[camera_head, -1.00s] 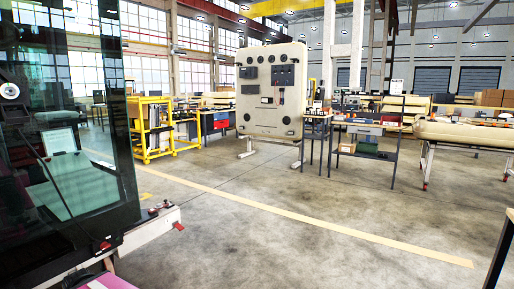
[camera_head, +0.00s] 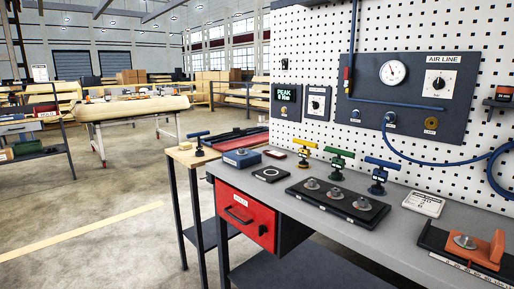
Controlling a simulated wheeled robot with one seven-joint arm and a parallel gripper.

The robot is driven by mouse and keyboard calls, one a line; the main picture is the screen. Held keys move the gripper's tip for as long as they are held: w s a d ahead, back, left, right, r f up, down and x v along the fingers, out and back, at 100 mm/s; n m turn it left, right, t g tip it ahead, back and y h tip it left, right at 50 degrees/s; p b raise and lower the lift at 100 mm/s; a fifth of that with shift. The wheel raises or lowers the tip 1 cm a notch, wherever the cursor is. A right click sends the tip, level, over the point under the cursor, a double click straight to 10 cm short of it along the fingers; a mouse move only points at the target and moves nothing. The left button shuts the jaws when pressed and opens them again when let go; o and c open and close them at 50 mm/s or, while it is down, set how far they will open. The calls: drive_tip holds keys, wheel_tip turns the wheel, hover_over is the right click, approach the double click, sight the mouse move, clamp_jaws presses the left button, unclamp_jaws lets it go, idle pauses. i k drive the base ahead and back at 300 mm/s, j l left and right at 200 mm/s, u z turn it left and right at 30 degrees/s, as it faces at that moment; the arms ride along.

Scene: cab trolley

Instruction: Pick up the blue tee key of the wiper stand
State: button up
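A blue tee-shaped key (camera_head: 380,174) stands upright on the grey workbench (camera_head: 240,185), at the right end of a row with a green one (camera_head: 336,166) and a yellow one (camera_head: 304,153). Another blue tee-shaped item (camera_head: 198,142) stands on a wooden-topped table (camera_head: 185,156) left of the bench. I cannot tell from this view which blue one belongs to the wiper stand. My gripper is not in view.
A perforated panel (camera_head: 310,45) rises behind the bench, with a gauge board (camera_head: 410,95) and a blue hose (camera_head: 430,162). A black tray (camera_head: 338,201) with metal knobs lies at the front. The bench has a red drawer (camera_head: 246,215).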

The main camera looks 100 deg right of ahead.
sight(199, 153)
drive_tip(key=z, duration=3.35)
drive_tip(key=i, duration=0.6)
